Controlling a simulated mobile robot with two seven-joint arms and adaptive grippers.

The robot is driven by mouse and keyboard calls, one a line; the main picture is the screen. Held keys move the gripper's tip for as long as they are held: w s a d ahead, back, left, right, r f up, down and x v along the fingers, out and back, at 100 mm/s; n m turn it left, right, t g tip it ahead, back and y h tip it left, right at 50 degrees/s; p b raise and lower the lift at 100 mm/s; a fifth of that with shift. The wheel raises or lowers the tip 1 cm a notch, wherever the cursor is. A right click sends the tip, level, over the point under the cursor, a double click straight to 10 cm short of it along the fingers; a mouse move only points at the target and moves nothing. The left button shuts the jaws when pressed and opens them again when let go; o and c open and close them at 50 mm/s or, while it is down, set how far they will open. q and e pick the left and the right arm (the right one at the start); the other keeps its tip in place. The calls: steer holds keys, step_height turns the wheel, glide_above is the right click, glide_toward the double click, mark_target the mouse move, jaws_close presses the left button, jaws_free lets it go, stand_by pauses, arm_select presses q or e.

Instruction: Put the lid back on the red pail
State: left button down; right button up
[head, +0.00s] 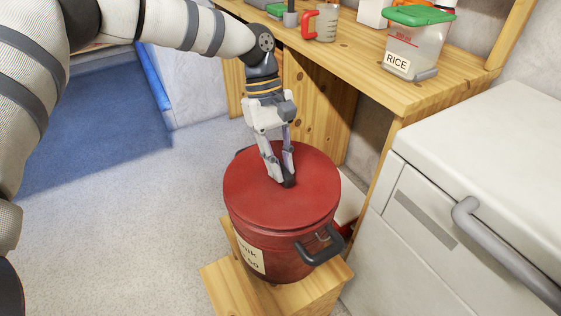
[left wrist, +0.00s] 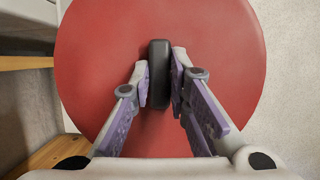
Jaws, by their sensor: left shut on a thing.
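The red pail (head: 262,252) stands on a wooden stool in the head view, with a pale label on its front and a black side handle at its right. The round red lid (head: 250,205) lies over the pail's top; I see no clear gap at the rim. In the left wrist view the lid (left wrist: 235,60) fills most of the picture. My left gripper (head: 281,180) points down at the lid's middle. Its fingers (left wrist: 160,85) are shut on the lid's black knob (left wrist: 159,60). My right gripper is not in view.
The wooden stool (head: 220,280) is under the pail. A wooden workbench (head: 365,65) behind holds a rice container (head: 415,45) with a green lid and a red-handled measuring cup (head: 327,22). A white appliance (head: 480,150) with a grey handle stands close at right. Floor at left is clear.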

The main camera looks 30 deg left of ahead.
arm_select(q)
steer(key=shift+f, duration=0.2)
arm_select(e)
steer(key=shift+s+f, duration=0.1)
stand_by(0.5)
arm_select(q)
steer(key=c, duration=1)
jaws_free()
steer(key=shift+o, duration=0.2)
steer(key=shift+r+p, duration=0.8)
steer(key=shift+r, duration=2.75)
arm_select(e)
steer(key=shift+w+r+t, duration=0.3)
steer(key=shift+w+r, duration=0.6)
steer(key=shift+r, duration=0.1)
arm_select(q)
jaws_close()
